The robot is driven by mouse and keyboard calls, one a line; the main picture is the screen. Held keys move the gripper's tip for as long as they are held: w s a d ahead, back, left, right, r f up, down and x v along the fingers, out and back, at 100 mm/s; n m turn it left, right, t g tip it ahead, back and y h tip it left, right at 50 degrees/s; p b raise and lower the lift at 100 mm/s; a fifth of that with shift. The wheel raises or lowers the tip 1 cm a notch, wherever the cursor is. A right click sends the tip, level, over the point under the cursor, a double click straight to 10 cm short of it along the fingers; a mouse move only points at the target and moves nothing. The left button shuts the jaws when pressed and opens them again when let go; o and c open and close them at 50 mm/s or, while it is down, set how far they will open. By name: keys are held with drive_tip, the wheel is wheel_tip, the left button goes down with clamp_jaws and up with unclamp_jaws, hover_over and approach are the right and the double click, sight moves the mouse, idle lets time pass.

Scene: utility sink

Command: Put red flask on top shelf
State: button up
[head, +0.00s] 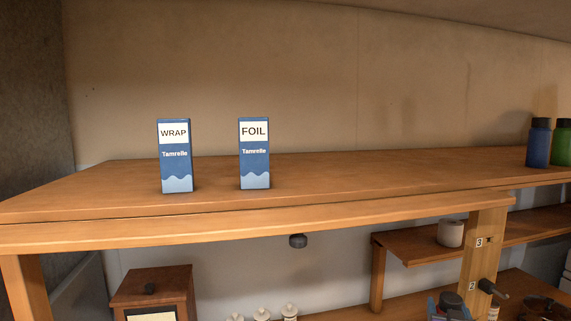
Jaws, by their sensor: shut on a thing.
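The top shelf (330,173) is a long wooden board across the head view, with wide bare stretches. I do not see a red flask in this view. My gripper is not in view either, so I cannot tell from here what it holds.
A WRAP box (175,156) and a FOIL box (254,153) stand upright on the shelf's left half. A blue flask (538,143) and a green flask (562,143) stand at its far right. Below are a wooden post (477,262), a lower shelf (410,249) with a white cup (450,233), and a wooden box (152,290).

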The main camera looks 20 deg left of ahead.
sight(447, 292)
drive_tip(key=r+p, duration=0.1)
drive_tip(key=a+r+p, duration=0.1)
drive_tip(key=r, duration=0.1)
drive_tip(key=a+r+p, duration=0.1)
drive_tip(key=r+p, duration=0.1)
drive_tip(key=shift+r, duration=0.1)
drive_tip(key=shift+f+b, duration=0.35)
drive_tip(key=shift+d, duration=0.85)
drive_tip(key=shift+a, duration=0.1)
